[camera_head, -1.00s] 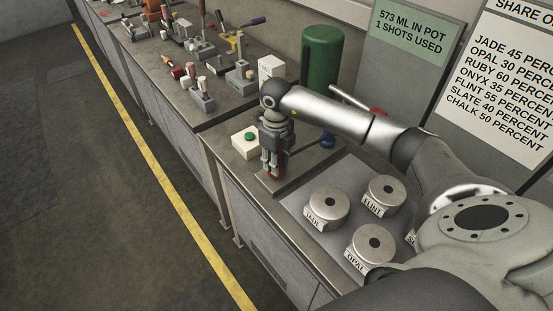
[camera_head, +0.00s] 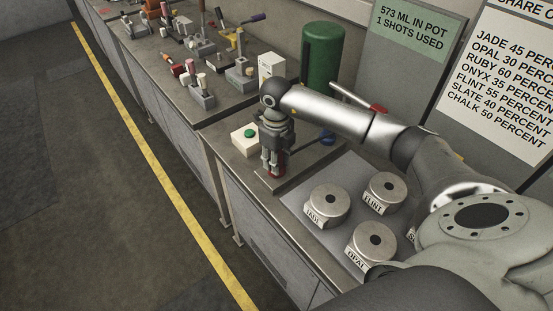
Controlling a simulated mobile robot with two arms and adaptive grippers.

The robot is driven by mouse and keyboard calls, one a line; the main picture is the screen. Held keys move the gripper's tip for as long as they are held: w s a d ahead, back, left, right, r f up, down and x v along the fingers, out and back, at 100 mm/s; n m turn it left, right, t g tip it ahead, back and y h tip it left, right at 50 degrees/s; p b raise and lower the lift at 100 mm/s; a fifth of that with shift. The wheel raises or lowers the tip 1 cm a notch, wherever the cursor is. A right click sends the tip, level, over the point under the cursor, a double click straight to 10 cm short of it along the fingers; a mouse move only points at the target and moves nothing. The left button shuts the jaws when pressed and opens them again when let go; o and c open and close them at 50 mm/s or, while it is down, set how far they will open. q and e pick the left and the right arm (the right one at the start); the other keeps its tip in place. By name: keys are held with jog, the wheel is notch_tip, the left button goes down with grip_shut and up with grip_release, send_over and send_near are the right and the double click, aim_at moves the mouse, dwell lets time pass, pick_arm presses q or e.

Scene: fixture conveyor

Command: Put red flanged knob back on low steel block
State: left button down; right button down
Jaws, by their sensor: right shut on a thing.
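My right gripper (camera_head: 272,170) points down over the front bench, with its fingers close together. It is shut on a small red thing (camera_head: 281,170), which looks like the red flanged knob; the fingers hide most of it. Below it lies a low grey steel plate or block (camera_head: 305,167) on the bench. I cannot tell whether the knob touches it or is held just above. My left gripper is not in view.
A white box with a green button (camera_head: 245,138) stands left of the gripper, and a blue knob (camera_head: 327,138) right of it. Lidded steel pots (camera_head: 326,206) stand on a tray nearer me. A green cylinder (camera_head: 322,58) stands behind. Fixtures crowd the far bench.

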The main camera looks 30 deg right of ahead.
jog(key=shift+f, duration=0.15)
jog(key=c, duration=1)
grip_release()
notch_tip(320, 180, up, 12)
